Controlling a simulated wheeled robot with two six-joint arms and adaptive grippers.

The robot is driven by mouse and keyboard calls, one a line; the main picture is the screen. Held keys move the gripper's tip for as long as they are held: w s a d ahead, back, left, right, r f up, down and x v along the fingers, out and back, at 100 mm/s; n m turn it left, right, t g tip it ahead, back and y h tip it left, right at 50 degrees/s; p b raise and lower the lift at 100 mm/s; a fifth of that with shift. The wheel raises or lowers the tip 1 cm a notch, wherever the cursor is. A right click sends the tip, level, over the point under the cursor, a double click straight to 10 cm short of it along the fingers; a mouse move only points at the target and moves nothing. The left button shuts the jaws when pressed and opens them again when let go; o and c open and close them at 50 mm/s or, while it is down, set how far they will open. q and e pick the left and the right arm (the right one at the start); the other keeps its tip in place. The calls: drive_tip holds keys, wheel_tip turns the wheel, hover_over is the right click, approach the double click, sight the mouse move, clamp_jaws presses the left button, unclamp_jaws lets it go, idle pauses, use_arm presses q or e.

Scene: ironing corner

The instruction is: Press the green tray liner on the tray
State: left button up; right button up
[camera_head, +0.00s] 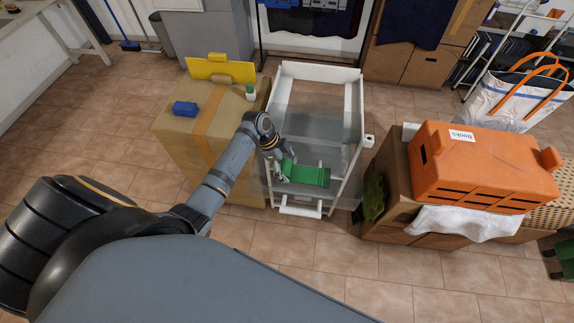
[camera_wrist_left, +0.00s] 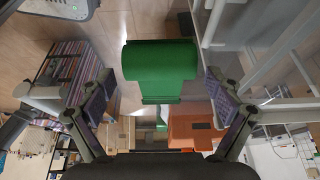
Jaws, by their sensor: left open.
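The green tray liner (camera_head: 308,175) lies inside the white frame stand (camera_head: 354,112), near its front end, over a grey see-through surface (camera_head: 318,130). I cannot tell whether it lies flat against that surface. My left gripper (camera_head: 280,163) is at the liner's left end, over the front left of the stand. In the left wrist view the liner (camera_wrist_left: 160,62) shows ahead between the fingers (camera_wrist_left: 158,85), which are spread wide with nothing between their pads. I cannot tell whether a finger touches the liner. My right gripper is not in view.
A cardboard box (camera_head: 178,141) left of the stand carries a blue block (camera_head: 185,108), a yellow piece (camera_head: 220,69) and a small green-and-white item (camera_head: 250,92). At right, an orange crate (camera_head: 480,165) and white cloth (camera_head: 465,222) sit on a brown unit. Tiled floor in front is clear.

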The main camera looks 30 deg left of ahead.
use_arm(q)
drive_tip(key=shift+a+r, duration=0.1)
drive_tip(key=shift+r, duration=0.15)
drive_tip(key=v, duration=1.1)
drive_tip(key=shift+r, duration=0.25)
drive_tip(key=shift+s, duration=0.1)
